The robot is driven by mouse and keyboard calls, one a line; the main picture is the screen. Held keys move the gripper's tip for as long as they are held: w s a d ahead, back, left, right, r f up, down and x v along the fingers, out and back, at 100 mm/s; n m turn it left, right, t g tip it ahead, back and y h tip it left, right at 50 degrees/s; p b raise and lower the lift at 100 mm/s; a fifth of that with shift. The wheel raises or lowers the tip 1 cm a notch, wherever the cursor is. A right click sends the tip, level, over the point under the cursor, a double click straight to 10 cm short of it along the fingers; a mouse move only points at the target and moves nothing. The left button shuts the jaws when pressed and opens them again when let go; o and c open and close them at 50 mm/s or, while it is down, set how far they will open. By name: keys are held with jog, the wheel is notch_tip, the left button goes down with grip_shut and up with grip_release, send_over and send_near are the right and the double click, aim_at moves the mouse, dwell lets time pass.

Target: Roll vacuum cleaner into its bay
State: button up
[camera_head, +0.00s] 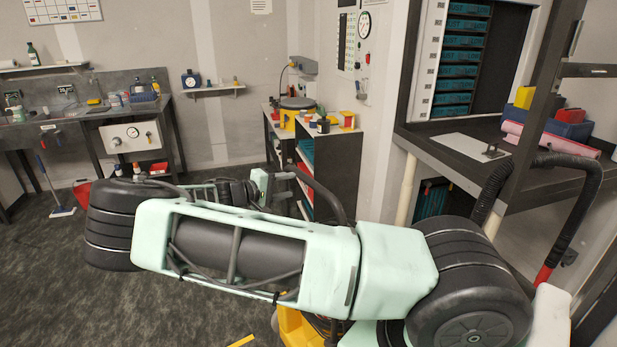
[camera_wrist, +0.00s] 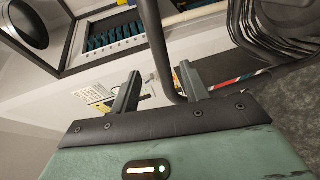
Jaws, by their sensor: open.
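A yellow body (camera_head: 299,328), likely the vacuum cleaner, shows at the bottom edge of the head view, mostly hidden behind my arm. A black curved bar (camera_head: 325,188) rises behind my arm; it may be its handle. In the wrist view, my gripper (camera_wrist: 159,72) is open, and a dark bar (camera_wrist: 157,38) passes between its two fingers in the picture. I cannot tell whether the fingers touch it. In the head view the gripper is small and partly hidden near the bar's upper end. The bay is not clearly identifiable; a yellow strip (camera_head: 241,341) lies on the floor.
A bench (camera_head: 460,160) with a dark cabinet stands at the right, with a black hose (camera_head: 577,200) in front. A shelf unit (camera_head: 336,165) with small containers stands behind my arm. A workbench (camera_head: 90,108) and a broom (camera_head: 55,195) are at the left. The left floor is mostly clear.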

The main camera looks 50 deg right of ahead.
aim_at(306, 182)
jog(key=p+x, duration=0.3)
jog(key=x, duration=0.6)
jog(key=shift+s+d+f, duration=0.1)
jog(key=shift+d, duration=0.05)
jog(key=shift+c, duration=0.3)
grip_shut()
